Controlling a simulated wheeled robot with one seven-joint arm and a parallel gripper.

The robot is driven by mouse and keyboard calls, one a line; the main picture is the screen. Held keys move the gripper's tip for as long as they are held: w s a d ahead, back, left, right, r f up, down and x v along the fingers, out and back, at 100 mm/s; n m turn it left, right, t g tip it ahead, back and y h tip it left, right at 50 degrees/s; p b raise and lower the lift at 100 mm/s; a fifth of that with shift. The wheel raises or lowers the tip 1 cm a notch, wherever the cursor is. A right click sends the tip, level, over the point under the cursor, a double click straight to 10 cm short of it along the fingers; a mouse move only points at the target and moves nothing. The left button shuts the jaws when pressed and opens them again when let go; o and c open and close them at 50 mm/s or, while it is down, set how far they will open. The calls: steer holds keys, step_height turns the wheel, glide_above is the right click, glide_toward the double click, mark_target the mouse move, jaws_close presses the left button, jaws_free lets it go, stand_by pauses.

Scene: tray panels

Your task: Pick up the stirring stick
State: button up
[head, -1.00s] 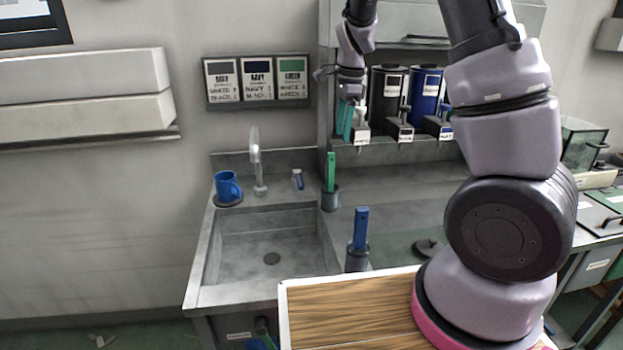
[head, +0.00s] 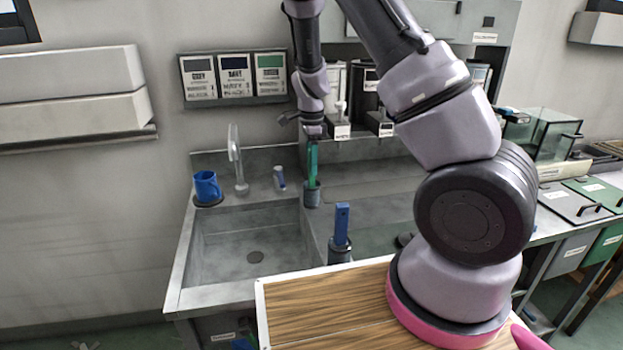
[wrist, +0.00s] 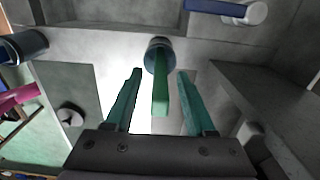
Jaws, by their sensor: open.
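A green stirring stick (head: 313,165) stands upright in a small grey holder (head: 312,195) at the right rim of the sink. My gripper (head: 312,143) is directly above it, pointing down. In the wrist view, the green stick (wrist: 160,95) is between the two teal fingers of my gripper (wrist: 159,72), with visible gaps on both sides. The fingers are apart and hold nothing. The stick's lower end is hidden in its holder (wrist: 159,47). A blue stick (head: 341,224) stands in another dark holder (head: 340,250), nearer to me.
The sink (head: 225,250) lies left of the holders, with a faucet (head: 236,160) and blue mug (head: 207,187) at its back. Dispensers (head: 363,98) stand behind my gripper. A wooden tray (head: 315,310) is in front. The counter right of the green stick is clear.

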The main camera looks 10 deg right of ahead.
steer(key=shift+f, duration=0.65)
jaws_close()
steer(key=shift+r, duration=0.1)
